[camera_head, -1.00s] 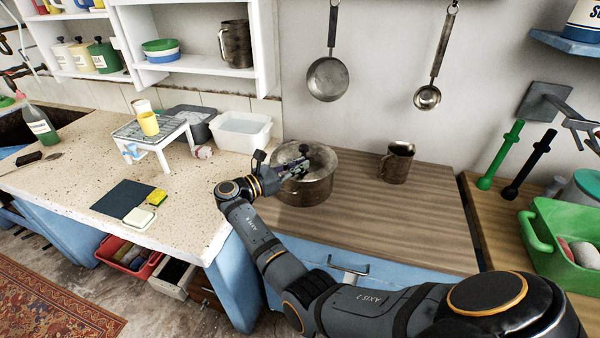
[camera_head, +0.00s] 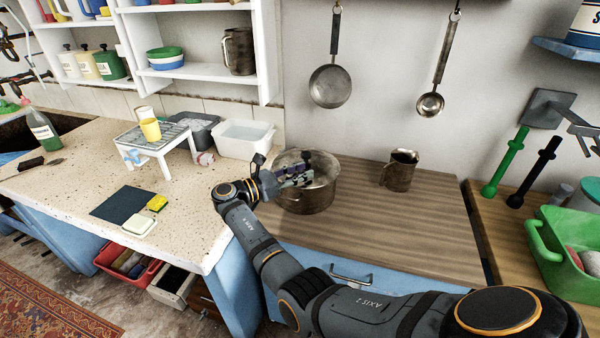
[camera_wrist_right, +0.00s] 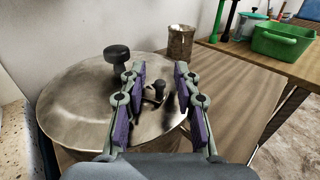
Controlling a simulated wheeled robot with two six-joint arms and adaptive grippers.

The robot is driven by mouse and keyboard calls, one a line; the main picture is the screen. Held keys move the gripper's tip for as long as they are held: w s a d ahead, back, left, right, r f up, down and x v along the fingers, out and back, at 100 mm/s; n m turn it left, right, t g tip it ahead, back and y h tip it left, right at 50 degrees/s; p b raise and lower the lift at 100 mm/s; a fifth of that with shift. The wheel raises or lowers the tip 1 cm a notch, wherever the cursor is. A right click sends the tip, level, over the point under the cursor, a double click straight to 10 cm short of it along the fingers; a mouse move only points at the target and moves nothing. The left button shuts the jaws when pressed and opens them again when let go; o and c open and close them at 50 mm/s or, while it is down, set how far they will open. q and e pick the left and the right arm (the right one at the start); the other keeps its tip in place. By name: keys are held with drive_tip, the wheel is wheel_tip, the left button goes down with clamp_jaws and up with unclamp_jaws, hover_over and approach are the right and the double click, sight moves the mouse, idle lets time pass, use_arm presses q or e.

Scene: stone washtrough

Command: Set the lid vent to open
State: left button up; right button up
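A metal pot (camera_head: 308,203) with a lid stands on the wooden counter; its lid also fills the left of the right wrist view (camera_wrist_right: 75,100). A black round knob (camera_wrist_right: 117,58) rises from the lid, left of my fingers. A small dark vent piece (camera_wrist_right: 158,91) stands on the lid, between my fingers in the picture. My right gripper (camera_head: 312,170) is over the lid, its purple-padded fingers (camera_wrist_right: 160,80) spread apart with nothing gripped. I cannot tell the vent's setting or how far above it the fingertips are. My left gripper is not in view.
A metal mug (camera_head: 399,171) stands behind and right of the pot, with bare wood between. A white basin (camera_head: 244,138) and a small white stand (camera_head: 150,158) are left of it. A ladle (camera_head: 430,104) and a strainer (camera_head: 330,86) hang above. A green tub (camera_head: 565,250) is at right.

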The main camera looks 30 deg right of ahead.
drive_tip(key=shift+a, duration=0.15)
drive_tip(key=a, duration=1.1)
drive_tip(key=shift+w+a, duration=0.15)
drive_tip(key=shift+a, duration=0.2)
